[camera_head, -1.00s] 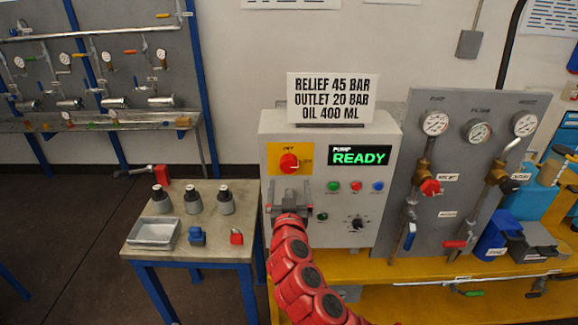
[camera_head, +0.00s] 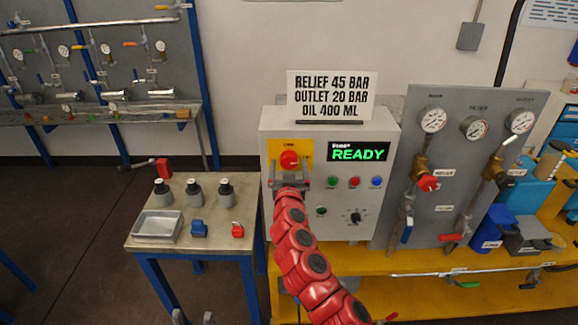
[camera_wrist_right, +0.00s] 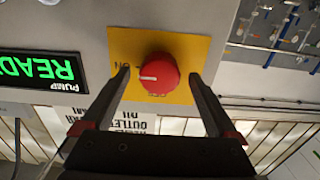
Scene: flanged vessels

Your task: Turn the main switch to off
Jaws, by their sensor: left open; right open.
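The main switch is a red round knob (camera_head: 289,159) on a yellow plate (camera_head: 305,148) at the upper left of the grey control box. In the right wrist view the knob (camera_wrist_right: 160,72) shows a white mark pointing left, to the side where "ON" is printed; that view is upside down. My right gripper (camera_head: 290,178) is just in front of and below the knob in the head view. In the wrist view its open fingers (camera_wrist_right: 159,76) lie on either side of the knob with gaps. My left gripper (camera_head: 193,317) shows only its tips at the bottom edge, apart and empty.
The display (camera_head: 358,152) reads "READY". Small coloured buttons (camera_head: 354,182) and a black dial (camera_head: 355,217) sit below it. A sign (camera_head: 331,96) stands on top of the box. A gauge panel (camera_head: 455,150) is to the right. A side table (camera_head: 150,243) with bottles is to the left.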

